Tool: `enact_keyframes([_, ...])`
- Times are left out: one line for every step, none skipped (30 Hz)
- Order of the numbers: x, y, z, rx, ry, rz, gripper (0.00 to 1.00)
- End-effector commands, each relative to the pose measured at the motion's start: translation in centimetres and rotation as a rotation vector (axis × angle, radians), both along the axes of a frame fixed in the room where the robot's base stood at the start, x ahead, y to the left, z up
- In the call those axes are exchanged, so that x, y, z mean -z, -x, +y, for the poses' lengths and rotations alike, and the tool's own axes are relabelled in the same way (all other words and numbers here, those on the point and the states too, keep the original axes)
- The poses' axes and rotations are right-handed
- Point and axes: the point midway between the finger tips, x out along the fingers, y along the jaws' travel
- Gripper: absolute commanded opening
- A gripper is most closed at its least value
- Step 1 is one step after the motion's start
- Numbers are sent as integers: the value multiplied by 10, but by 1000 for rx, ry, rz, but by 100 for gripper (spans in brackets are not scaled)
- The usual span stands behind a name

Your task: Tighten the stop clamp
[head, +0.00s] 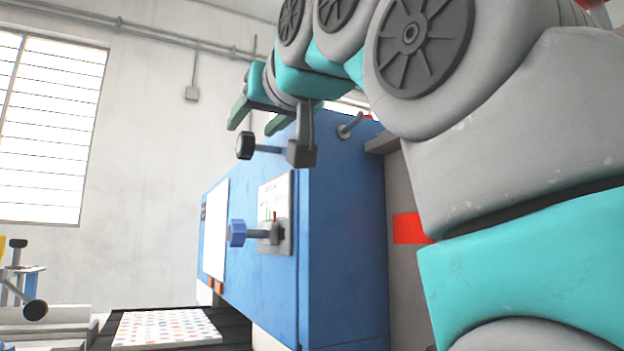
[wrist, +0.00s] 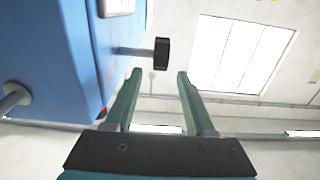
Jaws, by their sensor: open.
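No part carries a readable label naming it the stop clamp. A black round knob (head: 245,146) sits on a short rod from a dark block (head: 301,153) on the blue machine (head: 341,230). A blue knob (head: 236,233) on a grey shaft sticks out lower, from a pale panel. My gripper (head: 255,120) is open and empty, with green fingers, just above the black knob in the head view. In the wrist view the black knob (wrist: 161,54) shows just past the fingertips, between their lines. My gripper (wrist: 159,75) appears apart from it.
A grey knobbed rod (head: 350,125) sticks out near the machine's top; a similar rod (wrist: 14,97) shows at left in the wrist view. A patterned sheet (head: 167,328) lies on a dark surface below. Open air lies left of the machine, toward the window (head: 50,125).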

Motion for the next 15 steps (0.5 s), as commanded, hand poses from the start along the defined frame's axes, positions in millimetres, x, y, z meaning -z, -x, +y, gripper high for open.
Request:
enact_keyframes([-1,-6,4,0,1,1,55])
enact_keyframes([-1,-10,6,0,1,1,55])
enact_keyframes([-1,-14,9,0,1,2,55])
enact_keyframes([-1,-18,11,0,1,2,55])
enact_keyframes([0,-21,13,0,1,1,55])
enact_keyframes([-1,-25,15,0,1,1,55])
enact_keyframes([-1,-28,17,1,1,1,55])
enact_keyframes([-2,-30,18,1,0,0,55])
enact_keyframes([-2,-33,20,1,0,0,55])
enact_keyframes([-1,-35,21,1,0,0,55])
enact_keyframes([-1,-36,22,1,0,0,55])
enact_keyframes([-1,-38,23,1,0,0,55])
enact_keyframes([-1,-39,24,1,0,0,55])
enact_keyframes([0,-40,24,1,1,1,55])
enact_keyframes([0,-40,24,1,1,1,55])
